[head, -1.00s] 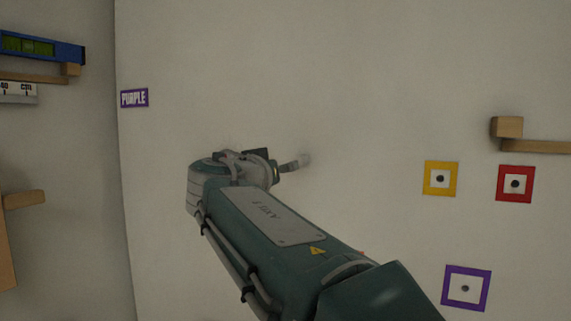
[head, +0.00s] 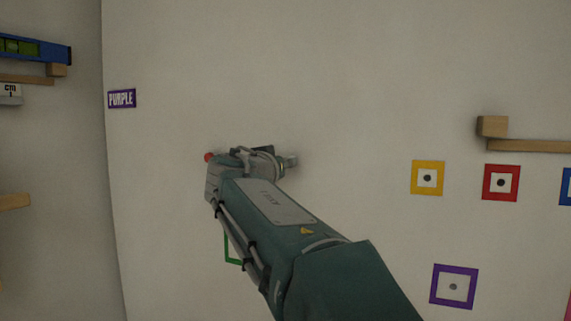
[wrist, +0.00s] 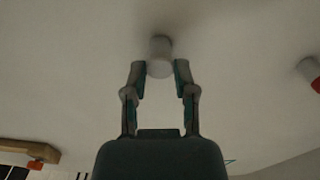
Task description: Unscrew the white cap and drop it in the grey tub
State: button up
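The white cap (wrist: 160,55) is a pale short cylinder sticking out from the wall, at the top middle of the wrist view. My gripper (wrist: 160,68) has one fingertip on each side of the cap's outer end, very close to it. Whether the fingers press on the cap or leave a thin gap cannot be told. In the head view my gripper (head: 290,162) is near the wall, and the cap cannot be made out clearly there. No grey tub shows in either view.
A pale cylinder with a red end (wrist: 310,72) sticks out at the right of the wrist view. A wooden ledge (head: 530,145), yellow (head: 427,163), red (head: 500,168) and purple (head: 454,271) framed squares and a PURPLE label (head: 122,98) are on the wall.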

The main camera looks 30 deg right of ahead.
jog(key=n, duration=0.5)
jog(key=shift+w+f, duration=0.1)
jog(key=shift+f, duration=0.05)
jog(key=n, duration=0.5)
jog(key=shift+f, duration=0.1)
jog(key=shift+n, duration=0.3)
jog(key=n, duration=0.5)
dwell(0.4)
jog(key=n, duration=0.5)
jog(key=shift+a, duration=0.1)
jog(key=o, duration=0.7)
jog(key=shift+c, duration=0.2)
